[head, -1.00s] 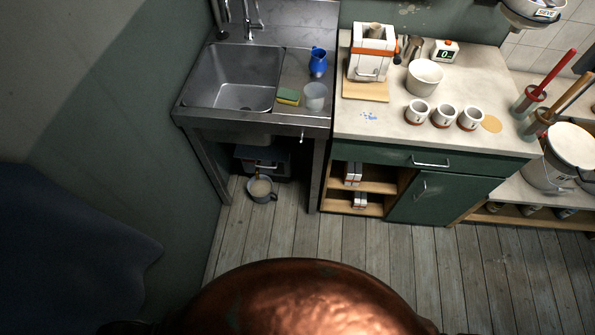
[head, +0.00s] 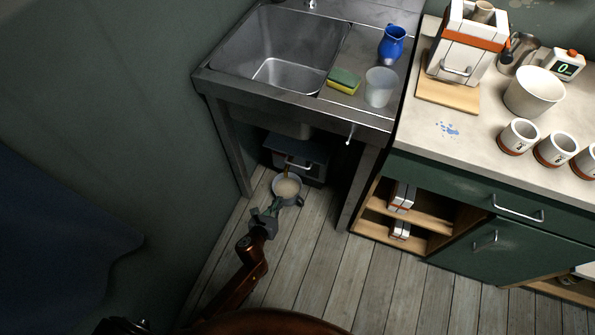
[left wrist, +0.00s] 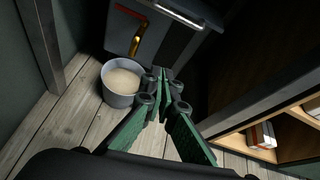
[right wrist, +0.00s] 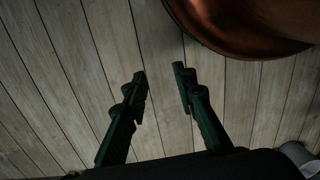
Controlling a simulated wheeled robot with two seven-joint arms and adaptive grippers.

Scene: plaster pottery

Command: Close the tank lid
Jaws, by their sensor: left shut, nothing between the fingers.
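The tank is a dark grey box (head: 312,150) under the sink, with a pale handle on it. In the left wrist view the tank (left wrist: 185,48) shows a silver handle, a red strip and a brass spout (left wrist: 136,42). I cannot tell how its lid stands. A grey bucket (head: 288,188) of pale liquid stands on the floor before the tank, below the spout. My left gripper (head: 279,206) is shut and empty, just in front of the bucket; its fingertips (left wrist: 162,73) point at the tank. My right gripper (right wrist: 160,72) is open and empty above the floor.
The sink (head: 280,45) and its metal legs frame the space around the tank. A green cabinet (head: 480,215) with open shelves (head: 430,212) stands to the right. A wall (head: 130,120) is on the left. The plank floor (head: 385,295) in front is clear.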

